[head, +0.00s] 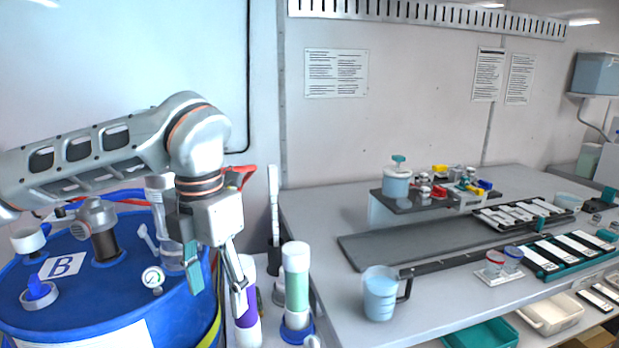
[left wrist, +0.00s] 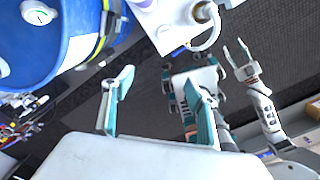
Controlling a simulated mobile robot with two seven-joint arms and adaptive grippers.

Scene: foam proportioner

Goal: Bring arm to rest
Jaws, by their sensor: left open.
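My left arm comes in from the left in the head view and bends down over the blue drum marked B (head: 170,315). My left gripper (head: 217,285) hangs at the drum's right side, fingers pointing down and apart. In the left wrist view the left gripper (left wrist: 158,92) is open with nothing between its fingers, and the drum (left wrist: 85,30) is at the upper left. My right gripper (left wrist: 235,48) shows at the right of the left wrist view, its fingers spread and empty. It is not in the head view.
A purple-banded cylinder (head: 248,310) and a green-banded cylinder (head: 297,285) stand just right of my left gripper. The grey bench (head: 340,300) begins beyond them, with a blue cup (head: 380,295) near its front edge. The drum top carries fittings and a gauge (head: 153,278).

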